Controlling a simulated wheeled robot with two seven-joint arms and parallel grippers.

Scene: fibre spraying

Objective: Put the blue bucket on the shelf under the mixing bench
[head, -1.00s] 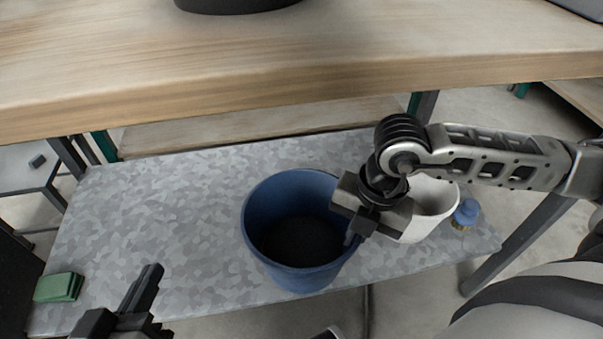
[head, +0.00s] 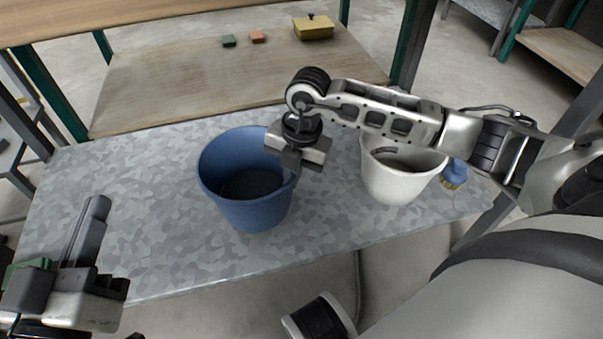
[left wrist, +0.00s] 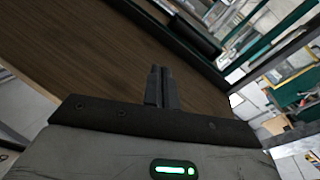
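The blue bucket (head: 235,195) is upright on the grey mottled shelf (head: 140,190), its base inside the front edge. Its inside looks dark. My right gripper (head: 291,160) is at the bucket's right rim and appears shut on it, with the fingertips partly hidden by the gripper body. My left gripper (head: 88,232) is empty over the shelf's front left corner. In the left wrist view its fingers (left wrist: 161,88) are together. The bench top (head: 100,12) shows only as a strip at the top left.
A white bucket (head: 395,180) stands right of the blue one, with a blue-topped brush (head: 453,174) beside it. A green block (head: 22,268) is partly behind my left gripper. A wooden lower board (head: 190,75) behind holds a yellow box (head: 314,28) and two small blocks. The shelf's left middle is clear.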

